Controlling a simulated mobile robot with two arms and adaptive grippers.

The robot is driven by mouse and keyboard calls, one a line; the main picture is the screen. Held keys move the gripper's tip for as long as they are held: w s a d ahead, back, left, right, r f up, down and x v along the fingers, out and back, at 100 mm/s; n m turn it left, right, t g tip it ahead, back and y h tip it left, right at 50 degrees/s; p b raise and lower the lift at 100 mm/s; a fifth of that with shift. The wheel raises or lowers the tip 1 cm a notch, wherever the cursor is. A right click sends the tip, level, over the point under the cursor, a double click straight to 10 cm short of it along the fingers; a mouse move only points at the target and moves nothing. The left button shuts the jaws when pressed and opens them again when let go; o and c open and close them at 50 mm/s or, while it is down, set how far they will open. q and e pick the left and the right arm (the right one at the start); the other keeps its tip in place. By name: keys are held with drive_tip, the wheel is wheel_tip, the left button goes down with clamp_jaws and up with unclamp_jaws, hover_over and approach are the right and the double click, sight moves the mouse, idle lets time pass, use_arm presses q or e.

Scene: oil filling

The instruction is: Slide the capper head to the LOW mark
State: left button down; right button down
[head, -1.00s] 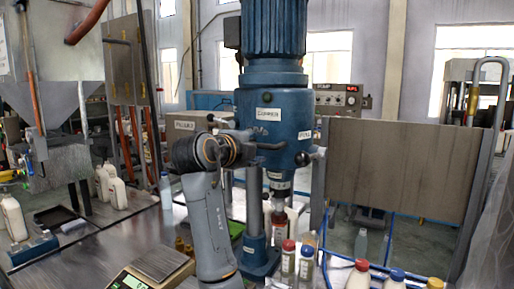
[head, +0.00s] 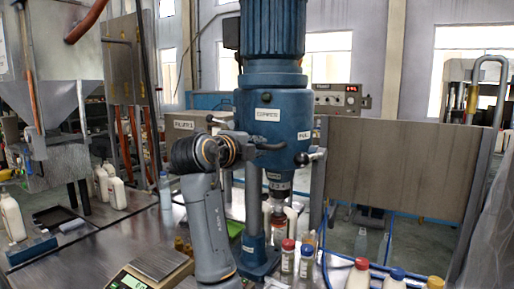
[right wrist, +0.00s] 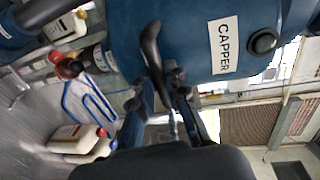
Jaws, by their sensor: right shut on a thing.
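My right gripper (right wrist: 170,85) is shut at a dark lever (right wrist: 151,45) on the head's side; the exact grip is partly hidden. I cannot make out the LOW mark. My left gripper is not in view.
A scale (head: 160,264) lies at the front left. A grey panel (head: 400,165) stands at the right, and blue tubing runs below it. White bottles (head: 12,215) stand at the left.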

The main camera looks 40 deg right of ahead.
wheel_tip(320, 180, down, 10)
drive_tip(key=b, duration=0.8)
drive_tip(key=shift+r, duration=0.15)
idle(0.5)
drive_tip(key=shift+f+b, duration=0.3)
idle(1.0)
drive_tip(key=c, duration=1)
unclamp_jaws()
drive_tip(key=shift+r, duration=0.1)
drive_tip(key=v, duration=0.9)
drive_tip(key=shift+b, duration=0.4)
drive_tip(key=shift+r, duration=0.15)
